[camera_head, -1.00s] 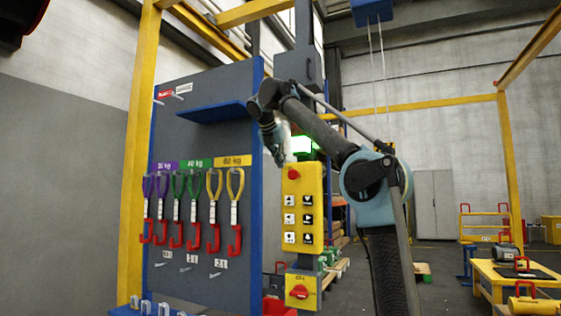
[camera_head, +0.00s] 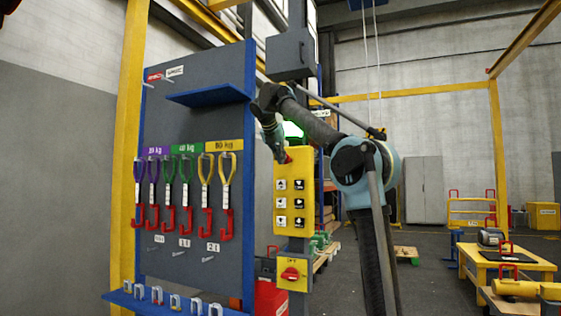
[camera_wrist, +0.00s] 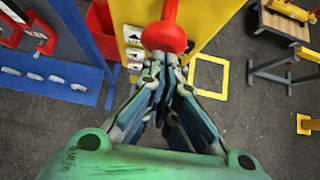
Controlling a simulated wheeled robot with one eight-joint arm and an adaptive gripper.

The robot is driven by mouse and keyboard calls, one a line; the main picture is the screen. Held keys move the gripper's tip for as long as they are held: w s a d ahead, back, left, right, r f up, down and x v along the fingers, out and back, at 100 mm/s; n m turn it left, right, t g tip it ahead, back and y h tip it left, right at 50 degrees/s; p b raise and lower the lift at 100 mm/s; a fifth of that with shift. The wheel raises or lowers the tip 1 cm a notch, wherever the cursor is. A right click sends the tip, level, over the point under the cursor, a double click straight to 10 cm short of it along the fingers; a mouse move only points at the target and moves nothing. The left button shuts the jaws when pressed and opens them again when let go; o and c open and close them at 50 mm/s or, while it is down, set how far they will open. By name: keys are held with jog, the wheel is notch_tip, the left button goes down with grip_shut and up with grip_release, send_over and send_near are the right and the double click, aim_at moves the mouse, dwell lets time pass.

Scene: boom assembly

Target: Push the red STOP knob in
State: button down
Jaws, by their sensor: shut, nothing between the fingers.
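The red STOP knob (camera_wrist: 164,36) is round and bright red on the yellow control box (camera_head: 294,222). In the head view the knob (camera_head: 288,158) is partly hidden by my gripper at the top of the box. My gripper (camera_wrist: 167,62) is shut and empty, with its fingertips right at the lower edge of the knob in the wrist view. I cannot tell whether they touch it. In the head view my gripper (camera_head: 281,157) points down toward the knob from above.
A grey tool board (camera_head: 190,130) with colored slings and red hooks stands left of the box. A yellow switch plate with a red rotary knob (camera_head: 291,273) is below it. A yellow table (camera_head: 505,262) stands at the right. The floor between is mostly clear.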

jog(key=shift+w, duration=0.1)
jog(key=shift+w+d, duration=0.3)
jog(key=shift+w, duration=0.4)
jog(key=shift+w+d, duration=0.25)
jog(key=shift+w, duration=0.45)
jog(key=shift+s, duration=0.15)
jog(key=s+a+f+v, duration=0.1)
jog(key=f+v, duration=0.1)
jog(key=v, duration=1)
jog(key=shift+s+r, duration=0.25)
jog(key=shift+s, duration=0.4)
